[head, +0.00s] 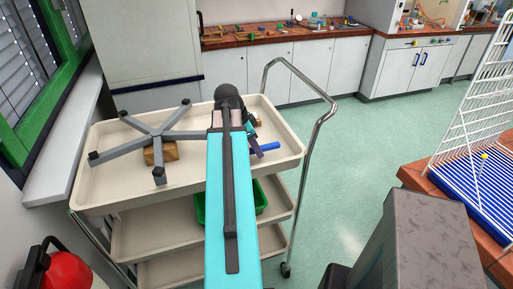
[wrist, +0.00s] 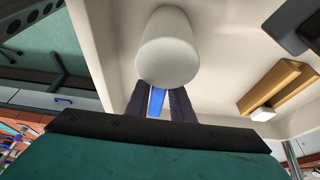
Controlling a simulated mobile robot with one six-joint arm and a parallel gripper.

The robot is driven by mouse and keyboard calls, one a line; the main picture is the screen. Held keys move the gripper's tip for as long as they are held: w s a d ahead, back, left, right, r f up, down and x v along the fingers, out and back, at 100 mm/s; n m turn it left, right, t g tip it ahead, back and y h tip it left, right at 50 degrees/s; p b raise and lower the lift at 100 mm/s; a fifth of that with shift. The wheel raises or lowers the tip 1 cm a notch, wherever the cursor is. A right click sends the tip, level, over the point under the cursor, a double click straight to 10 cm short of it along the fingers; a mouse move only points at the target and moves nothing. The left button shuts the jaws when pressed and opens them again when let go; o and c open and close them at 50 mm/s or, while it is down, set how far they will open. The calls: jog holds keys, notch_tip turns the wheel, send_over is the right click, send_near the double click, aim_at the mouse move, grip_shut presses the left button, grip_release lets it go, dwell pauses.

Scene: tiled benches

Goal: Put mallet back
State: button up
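The mallet has a pale, rounded cylindrical head (wrist: 167,48) and a blue handle, seen in the wrist view between my two dark fingers. My gripper (wrist: 158,103) appears shut on the handle, with the head just beyond the fingertips. In the head view the blue handle (head: 269,147) sticks out to the right of my gripper (head: 256,151), over the right part of the trolley's top tray. The mallet's head is hidden there behind my arm. I cannot tell whether the mallet touches the tray.
The cream trolley (head: 97,189) carries a grey star-shaped base (head: 157,133) and a wooden block (head: 160,153) on its top tray. A green bin (head: 262,199) sits below. A metal handle rail (head: 318,125) rises at right. Benches (head: 280,40) with tools stand behind; a white rack (head: 478,120) is right.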

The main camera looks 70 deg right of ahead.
jog(key=o, duration=0.3)
jog(key=shift+f, duration=0.15)
jog(key=shift+f, duration=0.15)
jog(key=shift+b+v, duration=1.35)
jog(key=shift+v, duration=1.25)
jog(key=shift+s+b+v, duration=0.15)
jog(key=shift+b+v, duration=0.25)
jog(key=shift+v, duration=1.8)
jog(key=shift+s+b+v, duration=0.15)
jog(key=shift+b+v, duration=0.2)
jog(key=shift+v, duration=1.8)
jog(key=shift+s, duration=0.1)
